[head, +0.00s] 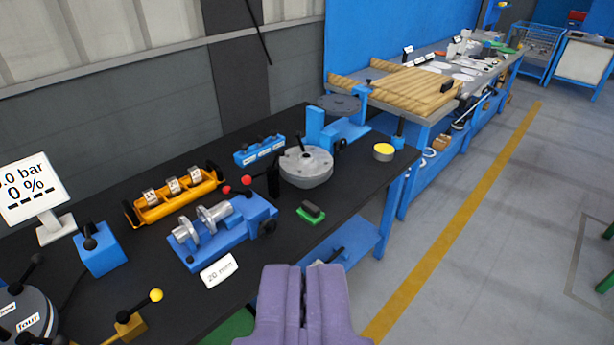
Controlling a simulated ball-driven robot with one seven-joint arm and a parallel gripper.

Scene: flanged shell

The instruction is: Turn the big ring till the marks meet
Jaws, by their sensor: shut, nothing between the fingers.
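My gripper (303,270), purple, is at the bottom middle of the view, shut and empty. It is in front of the dark bench's edge and apart from everything on it. A grey round body (306,168) with a dark upright handle sits on the bench, farther off and straight above my gripper in the picture. A grey disc (25,312) with white labels and dark knobs is cut off at the lower left. I cannot tell which of these is the big ring. No marks that meet can be made out.
The dark bench (290,235) also holds a blue fixture with metal rings (215,225), a yellow rack (175,195), a green-based block (311,213), a blue box (100,250) and a yellow-knobbed lever (140,315). Clear floor (480,240) lies to the right.

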